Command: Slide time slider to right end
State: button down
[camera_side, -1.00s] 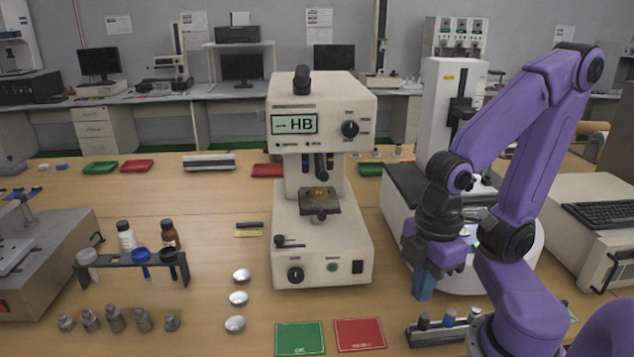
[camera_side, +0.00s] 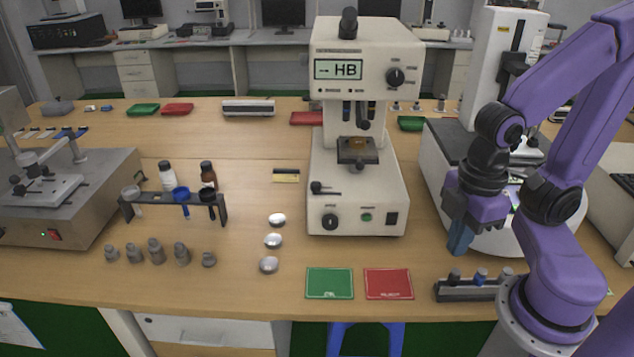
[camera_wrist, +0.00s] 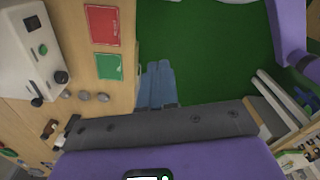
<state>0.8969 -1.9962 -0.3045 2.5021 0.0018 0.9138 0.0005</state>
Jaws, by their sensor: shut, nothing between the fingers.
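The white hardness tester (camera_side: 357,195) stands in the middle of the table in the side view, its screen reading "HB". A small black lever (camera_side: 322,187) sits at the left of its base, above a black knob (camera_side: 330,221). It may be the time slider, but I cannot read a label. My gripper (camera_side: 459,240) has blue fingers, shut and empty, pointing down to the right of the tester and clear of it. In the wrist view, the blue fingers (camera_wrist: 157,85) are together, and the tester (camera_wrist: 30,52) is at the upper left.
A green pad (camera_side: 329,283) and a red pad (camera_side: 388,284) lie before the tester. A dark rack (camera_side: 470,290) stands below my gripper. Metal discs (camera_side: 273,241) and a bottle rack (camera_side: 175,208) are left of the tester. A white machine (camera_side: 440,180) stands close behind my gripper.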

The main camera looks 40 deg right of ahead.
jog(key=c, duration=1)
grip_release()
jog(key=shift+w+a+f, duration=0.1)
jog(key=shift+a+f, duration=0.05)
jog(key=shift+a, duration=0.05)
jog(key=shift+o, duration=0.8)
jog(key=w+a+f+m+t+y, duration=0.1)
jog(key=w+a+f+m+y, duration=0.2)
jog(key=w+a+f, duration=0.2)
jog(key=w+a, duration=0.2)
jog(key=shift+a+f+m+t, duration=0.2)
jog(key=shift+a+m+t, duration=0.1)
jog(key=shift+a+m, duration=0.1)
jog(key=w+a+f+m+t+y, duration=0.1)
jog(key=w+f+m+t, duration=0.35)
jog(key=w, duration=0.45)
jog(key=m+t+h, duration=0.4)
jog(key=t, duration=0.8)
send_near(320, 186)
jog(key=w, duration=1.1)
jog(key=shift+w+a+r, duration=0.15)
jog(key=shift+w+r, duration=0.05)
jog(key=shift+w, duration=0.05)
